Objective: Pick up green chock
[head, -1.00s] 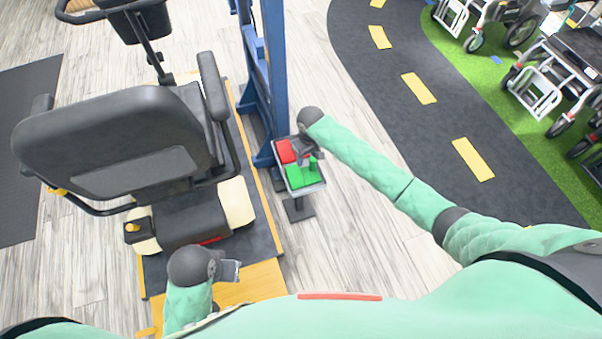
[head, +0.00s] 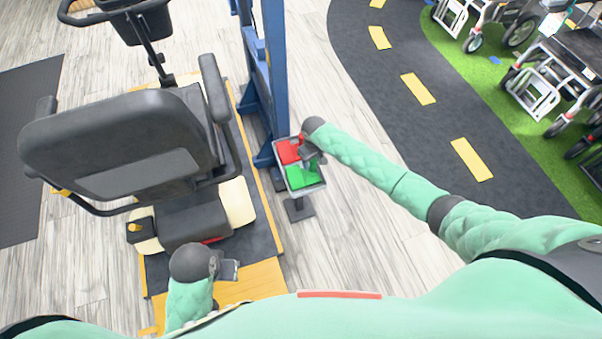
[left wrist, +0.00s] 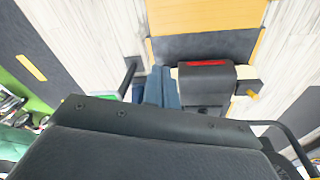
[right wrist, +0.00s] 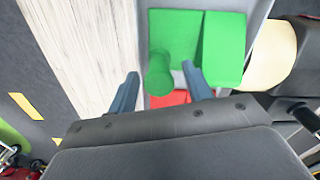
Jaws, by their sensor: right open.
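The green chock (head: 297,181) lies in the near part of a small grey tray (head: 320,186) on a stand. In the right wrist view the green chock (right wrist: 222,48) shows a wedge block and an upright round handle. My right gripper (head: 313,159) is over the tray. In its wrist view the open fingers (right wrist: 160,88) are on either side of the handle; I cannot tell whether they touch it. My left gripper (head: 229,270) is low beside the scooter, away from the tray. Its fingers (left wrist: 161,88) look closed together and empty.
A red chock (head: 286,153) lies beside the green one in the tray. A blue post frame (head: 270,80) stands just behind the tray. A scooter with a black seat (head: 115,140) fills the left. Wheelchairs (head: 550,75) stand at the right. Floor right of the tray is clear.

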